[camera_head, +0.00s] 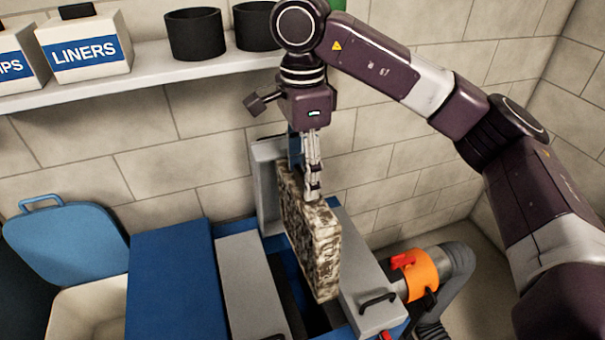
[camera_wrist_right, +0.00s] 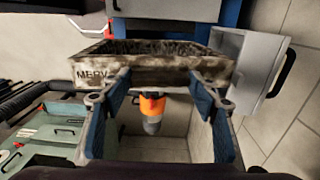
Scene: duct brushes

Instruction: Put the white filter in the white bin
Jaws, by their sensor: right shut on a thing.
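The white filter (camera_head: 312,235) is a flat panel with a pale frame and heavy brown dirt. My right gripper (camera_head: 313,190) is shut on its upper edge and holds it upright above the opening of a blue and grey housing. Whether its lower end is clear of the housing is hard to tell. In the right wrist view the filter (camera_wrist_right: 150,75) spans between the fingers, with part of a "MERV" label showing. The white bin (camera_head: 88,312) is at the lower left, partly cut off, with its blue lid (camera_head: 65,243) raised behind it. My left gripper is not in view.
The blue and grey housing (camera_head: 170,275) stands between the bin and the filter. Its grey door (camera_head: 265,190) stands behind the filter. An orange collar (camera_head: 415,273) and grey hose are at right. A shelf (camera_head: 150,68) with boxes and dark pots runs along the wall.

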